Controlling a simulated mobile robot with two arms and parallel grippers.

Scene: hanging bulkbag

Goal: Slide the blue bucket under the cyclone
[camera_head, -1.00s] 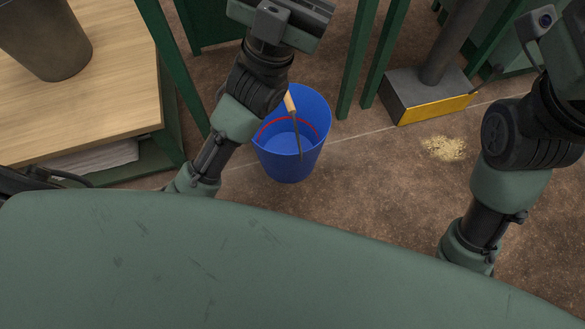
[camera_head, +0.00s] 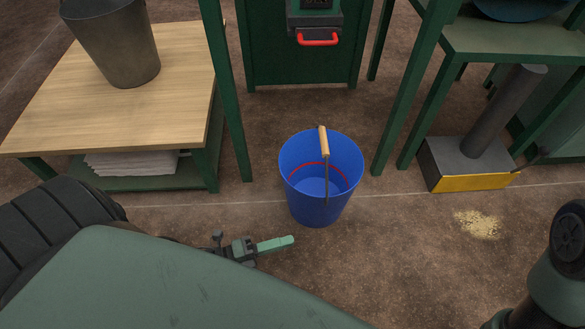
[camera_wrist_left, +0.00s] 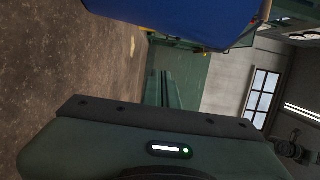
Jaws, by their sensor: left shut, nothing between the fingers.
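The blue bucket (camera_head: 318,205) stands upright on the brown floor, between two green frame posts. It has a wooden-grip handle and a red line inside. In the left wrist view the bucket (camera_wrist_left: 180,18) fills the top, tilted by the camera's roll. My left gripper (camera_head: 288,241) is low in front of the bucket and left of it, shut and empty, apart from it. Its fingers show in the left wrist view (camera_wrist_left: 164,88). I cannot tell for sure which part is the cyclone. My right gripper is out of view; only part of my right arm shows at lower right.
A wooden-topped table (camera_head: 100,120) with a metal bucket (camera_head: 118,45) stands at left. A green cabinet (camera_head: 300,70) with a red handle (camera_head: 318,40) is behind. A grey-yellow box (camera_head: 465,165) with a pipe and spilled grain (camera_head: 478,223) are at right. Floor around the bucket is clear.

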